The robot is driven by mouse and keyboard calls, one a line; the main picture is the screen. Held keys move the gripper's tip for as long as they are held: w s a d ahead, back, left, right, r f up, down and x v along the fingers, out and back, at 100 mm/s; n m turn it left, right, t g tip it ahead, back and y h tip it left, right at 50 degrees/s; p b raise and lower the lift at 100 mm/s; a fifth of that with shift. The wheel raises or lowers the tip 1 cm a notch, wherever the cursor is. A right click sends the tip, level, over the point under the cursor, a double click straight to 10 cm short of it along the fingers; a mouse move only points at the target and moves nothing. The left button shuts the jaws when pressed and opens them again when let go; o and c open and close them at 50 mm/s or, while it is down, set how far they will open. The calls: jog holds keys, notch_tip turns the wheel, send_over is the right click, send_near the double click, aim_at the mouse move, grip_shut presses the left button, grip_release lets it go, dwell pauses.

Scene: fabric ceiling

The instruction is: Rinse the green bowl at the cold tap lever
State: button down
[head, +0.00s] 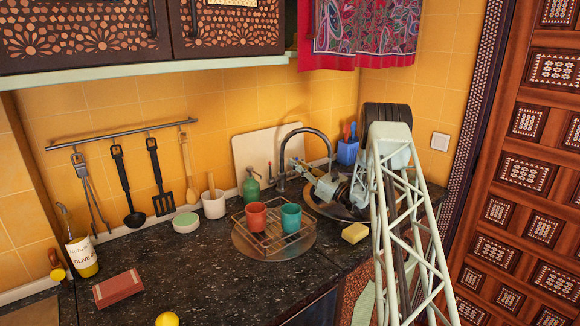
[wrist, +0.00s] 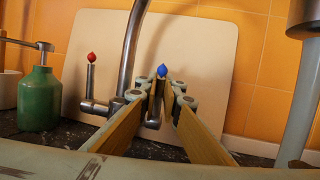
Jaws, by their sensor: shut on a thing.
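My gripper (head: 294,163) is at the tap behind the sink (head: 318,207). In the wrist view my gripper (wrist: 165,88) is shut on the cold tap lever (wrist: 162,71), whose blue tip shows between the fingertips. The red-tipped lever (wrist: 91,58) stands upright to its left. The curved metal spout (wrist: 131,45) rises between the two levers, and the tap's arch (head: 307,131) also shows in the head view. I cannot make out the green bowl; my arm hides much of the sink. I see no running water.
A wire rack (head: 257,236) holds a red cup (head: 256,216) and a teal cup (head: 291,218) left of the sink. A green soap bottle (head: 252,187) stands near the tap, also in the wrist view (wrist: 39,98). A yellow sponge (head: 355,233) lies in front. A pale board (head: 255,150) leans behind.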

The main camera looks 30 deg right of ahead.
jog(key=c, duration=2.8)
grip_release()
